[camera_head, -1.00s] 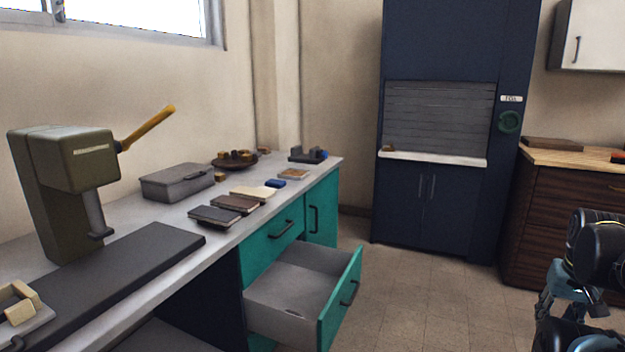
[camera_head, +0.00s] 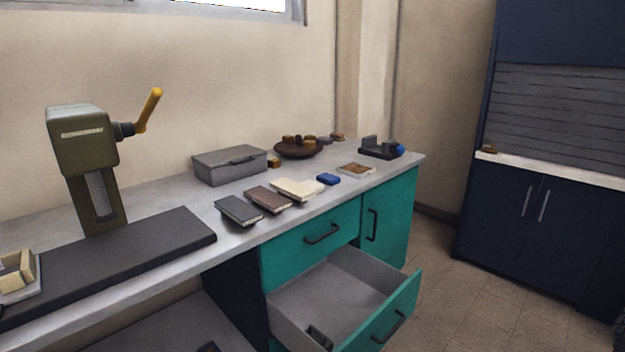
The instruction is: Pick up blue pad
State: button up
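The blue pad (camera_head: 328,179) is a small blue block lying flat on the grey worktop (camera_head: 190,262). It sits to the right of a cream book (camera_head: 297,189) and left of a small tray (camera_head: 356,169). My gripper is not in the head view, so its state and its distance from the pad do not show.
A dark book (camera_head: 238,211) and a brown book (camera_head: 268,199) lie near the worktop's front edge. A grey metal box (camera_head: 229,165) and a brown bowl (camera_head: 298,149) stand behind. An open drawer (camera_head: 340,300) juts out below. A press (camera_head: 84,150) stands left.

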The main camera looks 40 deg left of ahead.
aim_at(326, 178)
jog(key=u, duration=0.6)
jog(key=i, duration=0.9)
jog(key=u, duration=0.65)
